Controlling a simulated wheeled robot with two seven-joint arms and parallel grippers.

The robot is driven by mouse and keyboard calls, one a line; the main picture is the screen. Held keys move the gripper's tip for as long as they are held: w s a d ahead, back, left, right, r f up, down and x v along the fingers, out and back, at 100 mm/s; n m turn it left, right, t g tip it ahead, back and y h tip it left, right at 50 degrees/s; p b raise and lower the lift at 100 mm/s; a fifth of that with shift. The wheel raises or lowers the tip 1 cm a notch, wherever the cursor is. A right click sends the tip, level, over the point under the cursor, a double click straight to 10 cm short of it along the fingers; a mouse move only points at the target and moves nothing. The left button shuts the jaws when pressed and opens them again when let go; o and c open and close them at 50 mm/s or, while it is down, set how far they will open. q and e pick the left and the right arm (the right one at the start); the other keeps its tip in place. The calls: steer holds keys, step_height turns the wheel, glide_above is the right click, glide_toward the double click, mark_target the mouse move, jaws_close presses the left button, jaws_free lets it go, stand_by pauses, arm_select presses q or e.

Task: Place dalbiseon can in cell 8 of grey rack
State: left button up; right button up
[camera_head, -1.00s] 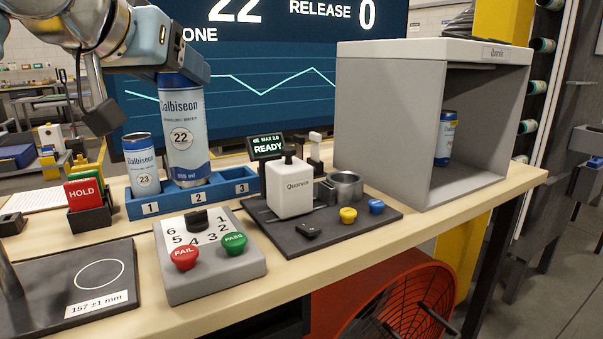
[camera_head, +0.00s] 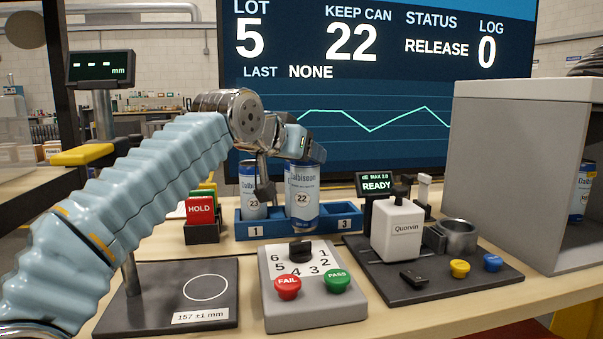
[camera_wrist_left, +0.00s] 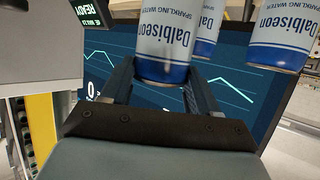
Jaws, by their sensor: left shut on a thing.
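My left gripper (camera_head: 304,158) is shut on a blue and white Dalbiseon can (camera_head: 302,195) marked 22. The can is upright, and its lower end covers the middle label of the blue rack (camera_head: 268,230). I cannot tell how far its bottom is above or in front of the rack. In the left wrist view the held can (camera_wrist_left: 165,45) is between the two fingers (camera_wrist_left: 160,92). A Dalbiseon can marked 23 (camera_head: 252,190) stands in cell 1. Cell 3 looks empty. No grey rack with a cell 8 shows. My right gripper is not in view.
A grey open-fronted box (camera_head: 500,180) at right holds another can (camera_head: 580,195). A white Quorvin device (camera_head: 397,232) on a black base, a FAIL/PASS dial box (camera_head: 312,300), a HOLD card stand (camera_head: 201,210) and a black plate (camera_head: 150,300) with a post crowd the table.

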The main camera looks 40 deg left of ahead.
mark_target(296, 169)
arm_select(q)
steer(key=shift+w+a+f, duration=0.15)
steer(key=shift+f, duration=1.6)
steer(key=shift+f+b, duration=0.2)
steer(key=shift+b, duration=0.2)
steer(key=o, duration=1.3)
steer(key=shift+r, duration=0.15)
